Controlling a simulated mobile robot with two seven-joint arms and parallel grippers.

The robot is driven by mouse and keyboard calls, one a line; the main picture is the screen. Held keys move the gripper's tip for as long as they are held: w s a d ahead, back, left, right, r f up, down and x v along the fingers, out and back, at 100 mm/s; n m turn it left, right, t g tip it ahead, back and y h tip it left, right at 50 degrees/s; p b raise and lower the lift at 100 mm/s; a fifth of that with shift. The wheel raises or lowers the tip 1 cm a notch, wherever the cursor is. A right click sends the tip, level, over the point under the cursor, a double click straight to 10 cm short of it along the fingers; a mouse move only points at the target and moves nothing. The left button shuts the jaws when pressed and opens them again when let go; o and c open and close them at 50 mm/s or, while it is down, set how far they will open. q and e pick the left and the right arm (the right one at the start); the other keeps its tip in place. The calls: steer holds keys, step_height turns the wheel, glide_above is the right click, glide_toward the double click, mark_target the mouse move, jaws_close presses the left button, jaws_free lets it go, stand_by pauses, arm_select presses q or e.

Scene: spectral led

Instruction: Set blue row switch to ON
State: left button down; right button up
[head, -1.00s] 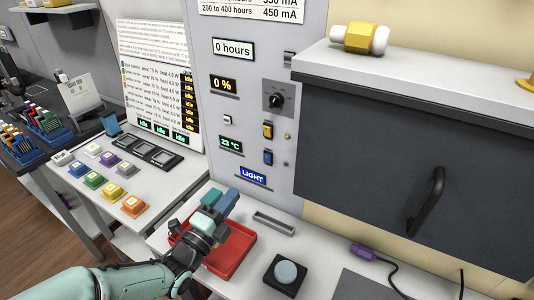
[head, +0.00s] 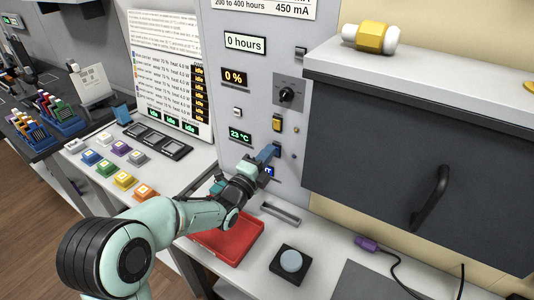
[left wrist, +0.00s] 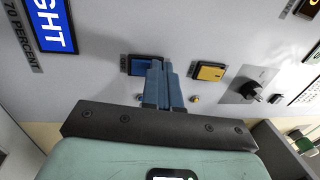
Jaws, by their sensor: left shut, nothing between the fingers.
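The blue switch (left wrist: 138,66) is set in the grey wall panel (head: 250,100), next to a yellow switch (left wrist: 209,72). In the left wrist view the tips of my left gripper (left wrist: 160,66) overlap its right part; I cannot tell whether they touch it. My left gripper (head: 268,153) has blue fingers, shut and empty, reaching up to the panel below the yellow switch in the head view (head: 278,125). The gripper hides most of the blue switch there, and its ON or OFF position cannot be read. My right gripper is not in view.
A black rotary knob (head: 286,94) sits above the switches. A blue LIGHT sign (left wrist: 48,22) is near the gripper. A red tray (head: 228,243) and a round button (head: 290,261) lie on the bench below. A dark cabinet (head: 400,170) juts out at the right.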

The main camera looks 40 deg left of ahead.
arm_select(q)
steer(key=shift+w+r+g+p, duration=0.25)
steer(key=shift+r+g+p, duration=0.15)
steer(key=shift+p, duration=0.25)
steer(key=shift+w+a+r+g+p, duration=0.1)
steer(key=shift+r+g+p, duration=0.3)
steer(key=shift+g+p, duration=0.35)
steer(key=shift+f, duration=0.1)
steer(key=shift+w+b, duration=0.1)
steer(key=shift+b, duration=0.55)
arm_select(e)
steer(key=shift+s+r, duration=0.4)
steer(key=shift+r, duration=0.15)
